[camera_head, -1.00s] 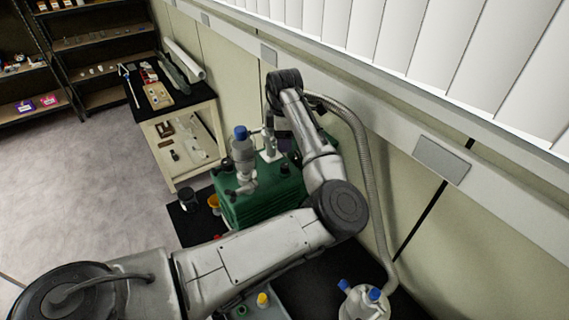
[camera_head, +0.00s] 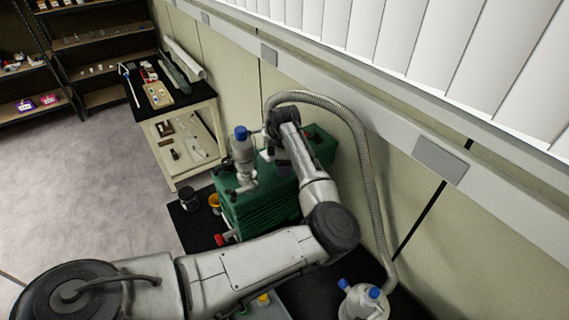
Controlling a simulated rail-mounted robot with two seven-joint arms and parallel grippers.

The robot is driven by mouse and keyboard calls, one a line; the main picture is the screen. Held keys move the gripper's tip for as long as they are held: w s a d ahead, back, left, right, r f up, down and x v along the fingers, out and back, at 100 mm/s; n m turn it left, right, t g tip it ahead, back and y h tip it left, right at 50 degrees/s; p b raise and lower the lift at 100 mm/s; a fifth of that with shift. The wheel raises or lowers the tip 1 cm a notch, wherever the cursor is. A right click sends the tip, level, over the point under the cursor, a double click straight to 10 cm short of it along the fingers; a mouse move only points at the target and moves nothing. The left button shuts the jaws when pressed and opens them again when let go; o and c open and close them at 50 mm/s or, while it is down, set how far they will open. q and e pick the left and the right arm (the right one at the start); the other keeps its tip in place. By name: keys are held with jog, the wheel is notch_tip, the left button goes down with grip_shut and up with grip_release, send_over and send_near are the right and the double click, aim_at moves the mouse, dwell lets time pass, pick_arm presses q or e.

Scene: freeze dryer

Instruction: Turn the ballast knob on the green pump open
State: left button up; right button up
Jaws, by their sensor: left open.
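The green pump (camera_head: 262,205) sits on a black mat (camera_head: 185,226) below the wall. A grey fitting with a blue cap (camera_head: 241,146) rises from its top. My left gripper (camera_head: 283,168) is low over the top of the pump, just right of the blue-capped fitting. It is open, but its fingers are mostly hidden by my own wrist. I cannot make out the ballast knob; it may be behind the gripper or arm. I cannot tell whether the gripper touches the pump. My right gripper is not in view.
A ribbed grey hose (camera_head: 364,165) arches behind my arm to a vessel with blue caps (camera_head: 364,300) at lower right. A red part (camera_head: 221,239) and a dark jar (camera_head: 188,201) are at the pump's left. A bench (camera_head: 182,133) with tools stands beyond.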

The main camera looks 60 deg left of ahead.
pick_arm(q)
jog(key=c, duration=0.9)
jog(key=shift+r+m+p, duration=0.2)
jog(key=shift+m+p, duration=0.2)
jog(key=shift+p, duration=0.3)
jog(key=m+p, duration=1.2)
jog(key=p, duration=0.5)
jog(key=shift+r+m, duration=0.1)
jog(key=shift+m, duration=0.3)
jog(key=shift+m+p, duration=0.9)
jog(key=shift+m, duration=0.3)
jog(key=shift+f+m+p, duration=0.2)
jog(key=shift+m+p, duration=0.15)
jog(key=shift+m, duration=0.55)
jog(key=o, duration=0.9)
